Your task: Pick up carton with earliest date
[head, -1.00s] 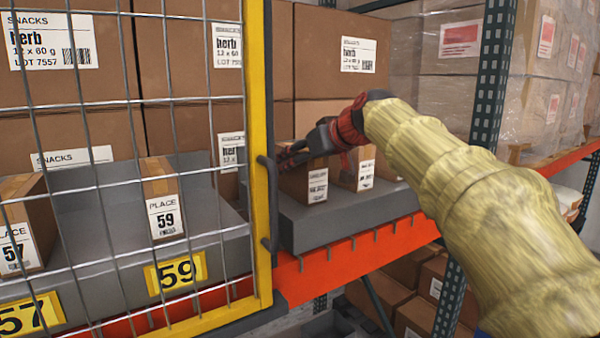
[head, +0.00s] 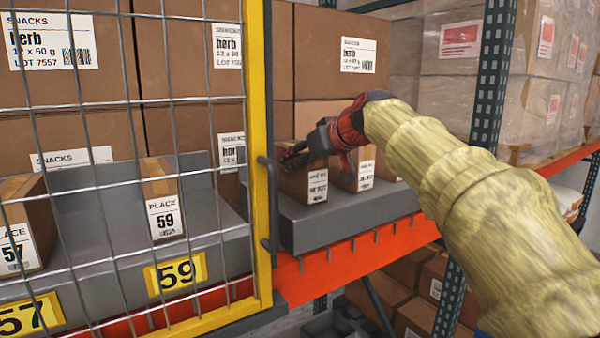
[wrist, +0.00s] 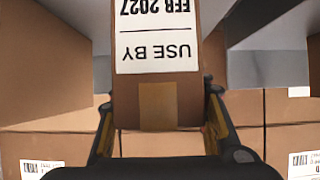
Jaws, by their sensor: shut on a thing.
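My gripper (head: 296,157) is shut on a small brown carton (head: 303,186) on the grey platform right of the yellow post. The head view shows no clear gap under this carton. In the wrist view the carton (wrist: 158,105) sits between both fingers, and its upside-down label reads "USE BY FEB 2027". A second carton (head: 357,171) stands just to the right; its label is too small to read. Cartons labelled "PLACE 59" (head: 162,200) and "PLACE 57" (head: 30,225) stand behind the mesh on the left.
A yellow-framed mesh gate (head: 262,130) with a grey handle (head: 268,205) stands close left of the held carton. Large snack boxes (head: 335,65) stand behind the platform (head: 320,228). An orange beam (head: 350,255) runs along the front; a dark upright (head: 492,75) stands at right.

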